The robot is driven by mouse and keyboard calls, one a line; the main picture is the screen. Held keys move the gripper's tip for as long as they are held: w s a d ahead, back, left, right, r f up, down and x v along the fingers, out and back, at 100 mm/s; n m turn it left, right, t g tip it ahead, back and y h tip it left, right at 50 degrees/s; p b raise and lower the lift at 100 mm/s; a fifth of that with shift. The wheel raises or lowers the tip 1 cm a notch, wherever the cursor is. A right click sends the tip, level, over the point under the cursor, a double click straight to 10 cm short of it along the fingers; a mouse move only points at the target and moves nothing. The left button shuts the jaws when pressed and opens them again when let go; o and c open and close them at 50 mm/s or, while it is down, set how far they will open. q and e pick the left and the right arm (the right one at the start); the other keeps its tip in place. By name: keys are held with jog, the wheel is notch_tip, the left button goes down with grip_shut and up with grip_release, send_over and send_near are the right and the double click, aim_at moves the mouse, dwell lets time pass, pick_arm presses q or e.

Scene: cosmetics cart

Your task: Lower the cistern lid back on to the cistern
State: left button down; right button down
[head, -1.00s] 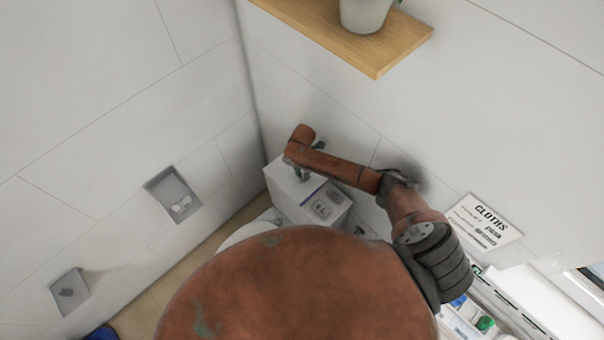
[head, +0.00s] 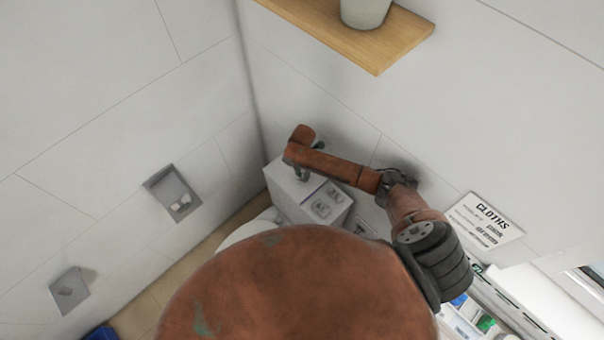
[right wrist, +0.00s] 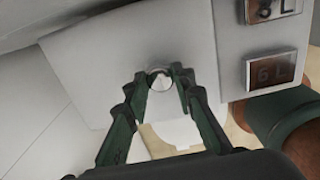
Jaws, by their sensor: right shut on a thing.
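The cistern lid (head: 281,181) is a pale grey-white slab at the corner of the walls in the head view. It also shows as a pale panel in the right wrist view (right wrist: 100,62). My right gripper (head: 302,174) is over it. In the right wrist view my right gripper (right wrist: 158,84) is shut on a small round knob (right wrist: 160,77) on the lid. The cistern (head: 341,215) is beneath and beside it, with flush buttons (head: 327,202). Whether the lid touches the cistern all round cannot be told. My left gripper is out of view.
A wooden shelf (head: 370,45) with a pot (head: 364,10) juts from the wall above. A white toilet part (head: 250,231) lies below left. A "CLOTHS" sign (head: 483,222) is on the wall at right, above a cart (head: 470,318) with bottles. A recessed holder (head: 172,192) is in the left wall.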

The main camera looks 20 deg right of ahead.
jog(key=c, duration=1.5)
grip_release()
jog(key=shift+c, duration=0.2)
